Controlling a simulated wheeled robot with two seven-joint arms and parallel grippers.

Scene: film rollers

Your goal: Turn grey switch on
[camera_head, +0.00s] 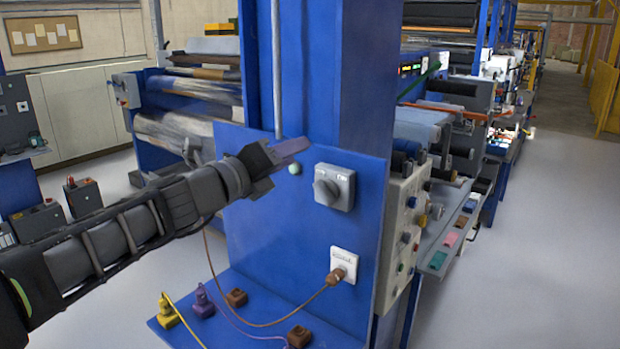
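The grey switch (335,187) is a box with a round rotary knob, mounted on the blue panel right of the picture's middle. Small white marks show along its top edge, too small to read. The knob's setting is hard to tell. My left gripper (291,149) reaches in from the left and is up and to the left of the switch, apart from it in the picture. Its narrow tip points right and slightly up, and nothing shows held in it. Whether its fingers are apart is unclear. My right gripper is not in view.
A pale green button (295,168) sits between gripper and switch. Below is a white socket (344,264) with a brown plug and cable. Yellow, purple and brown plugs lie on a blue shelf (255,322). A control panel (402,235) projects at right; open floor lies beyond.

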